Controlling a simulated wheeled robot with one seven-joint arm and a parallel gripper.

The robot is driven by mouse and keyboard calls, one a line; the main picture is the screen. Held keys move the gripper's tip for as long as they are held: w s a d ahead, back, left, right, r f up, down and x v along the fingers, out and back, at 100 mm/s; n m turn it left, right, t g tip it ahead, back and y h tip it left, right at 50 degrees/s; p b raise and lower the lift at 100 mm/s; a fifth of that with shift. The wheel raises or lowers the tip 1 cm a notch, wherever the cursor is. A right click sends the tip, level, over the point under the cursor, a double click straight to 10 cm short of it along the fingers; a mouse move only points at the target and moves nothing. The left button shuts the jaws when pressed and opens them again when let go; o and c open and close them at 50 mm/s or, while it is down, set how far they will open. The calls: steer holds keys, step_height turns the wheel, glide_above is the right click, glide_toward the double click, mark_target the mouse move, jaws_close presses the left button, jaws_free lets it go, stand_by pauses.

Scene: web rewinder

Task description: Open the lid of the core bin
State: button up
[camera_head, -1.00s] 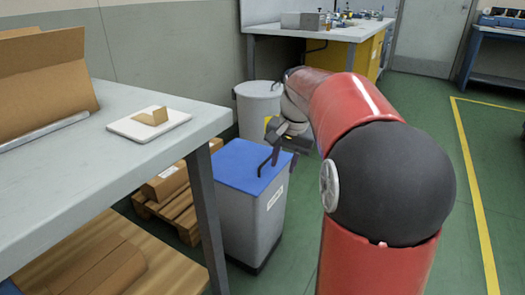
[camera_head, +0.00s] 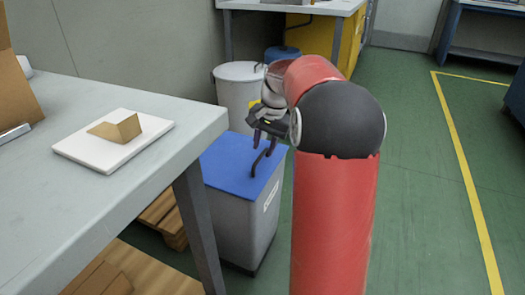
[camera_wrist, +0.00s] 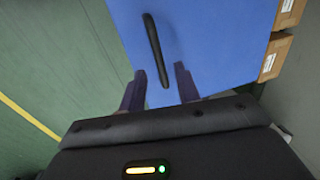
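The core bin (camera_head: 238,222) is a grey bin with a flat blue lid (camera_head: 226,165), standing beside the workbench. The lid is closed. A dark bar handle (camera_head: 262,160) rises from the lid near its right side. My gripper (camera_head: 262,137) is just above the handle, pointing down. In the wrist view, the blue lid (camera_wrist: 215,40) fills the middle, and my gripper (camera_wrist: 160,70) is open, its two purple fingers apart. The near end of the handle (camera_wrist: 154,45) shows between the fingers, with gaps on both sides; whether it lies at fingertip depth is unclear.
A grey workbench (camera_head: 100,200) with a white tray (camera_head: 75,150) and a cardboard piece stands close on the left. A light round bin (camera_head: 238,95) stands behind the core bin. Cardboard boxes (camera_wrist: 275,55) show beside the lid. The green floor to the right is open.

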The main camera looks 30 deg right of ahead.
steer(key=shift+w+a+f, duration=0.15)
steer(key=shift+f, duration=0.8)
steer(key=shift+c, duration=0.3)
jaws_close()
